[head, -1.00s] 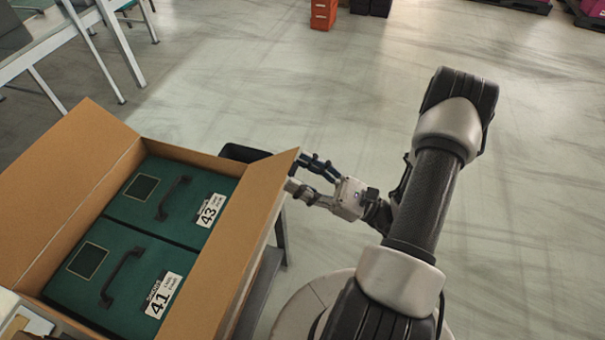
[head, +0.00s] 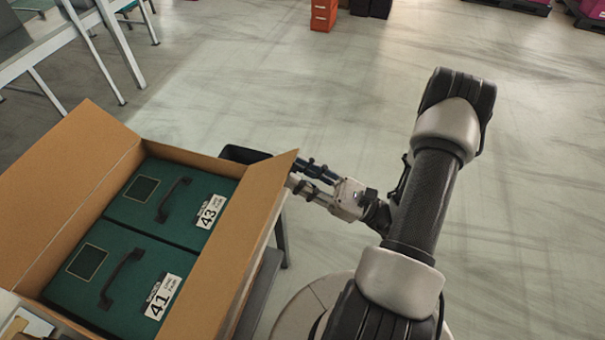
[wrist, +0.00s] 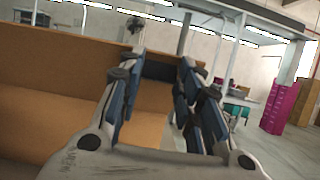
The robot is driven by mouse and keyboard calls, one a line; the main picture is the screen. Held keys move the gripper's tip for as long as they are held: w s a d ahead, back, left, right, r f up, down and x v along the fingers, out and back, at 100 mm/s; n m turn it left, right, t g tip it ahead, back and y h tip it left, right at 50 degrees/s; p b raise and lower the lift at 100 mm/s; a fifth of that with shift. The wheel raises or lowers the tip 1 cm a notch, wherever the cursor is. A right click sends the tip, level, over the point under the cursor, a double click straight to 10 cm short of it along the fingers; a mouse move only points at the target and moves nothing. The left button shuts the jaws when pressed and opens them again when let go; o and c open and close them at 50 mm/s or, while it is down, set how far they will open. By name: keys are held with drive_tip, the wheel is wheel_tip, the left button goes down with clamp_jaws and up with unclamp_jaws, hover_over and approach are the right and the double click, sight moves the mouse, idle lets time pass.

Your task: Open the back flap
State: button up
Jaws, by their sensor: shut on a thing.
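An open cardboard box (head: 128,153) holds two green shoe boxes, one marked 43 (head: 172,205) and one marked 41 (head: 115,280). Its left flap (head: 60,180) is spread outward. The flap on the side towards my arm (head: 235,245) stands up and leans outward. The fingertips are partly hidden behind the flap. In the wrist view my gripper (wrist: 160,72) reaches across the brown cardboard (wrist: 50,115). The exact grip is unclear there.
A grey metal table frame (head: 95,45) stands at the upper left. A dark rounded thing (head: 240,153) shows behind the box's far edge. The floor right of the box is clear beyond my arm.

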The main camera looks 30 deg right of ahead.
sight(282, 167)
clamp_jaws()
drive_tip(key=r+p, duration=0.1)
drive_tip(key=p, duration=0.1)
drive_tip(key=shift+w+a+r+p, duration=0.15)
drive_tip(key=shift+w+r+p, duration=0.05)
drive_tip(key=shift+r+p, duration=0.2)
drive_tip(key=r+g+p, duration=0.1)
drive_tip(key=p, duration=0.1)
drive_tip(key=w+a+r+g+h+p, duration=0.1)
drive_tip(key=p, duration=0.2)
drive_tip(key=w+r+h+p, duration=0.1)
drive_tip(key=p, duration=0.1)
drive_tip(key=shift+w+a+r+g, duration=0.15)
drive_tip(key=shift+a+r+g, duration=0.2)
drive_tip(key=shift+a+g, duration=0.05)
drive_tip(key=shift+w+a+r+g+h+p, duration=0.35)
drive_tip(key=shift+w+a+h+p, duration=0.1)
drive_tip(key=shift+p, duration=0.45)
drive_tip(key=shift+w+a+r+p, duration=0.4)
drive_tip(key=shift+w+a+p, duration=0.05)
drive_tip(key=shift+w, duration=0.3)
drive_tip(key=o, duration=1.1)
unclamp_jaws()
drive_tip(key=shift+s, duration=0.1)
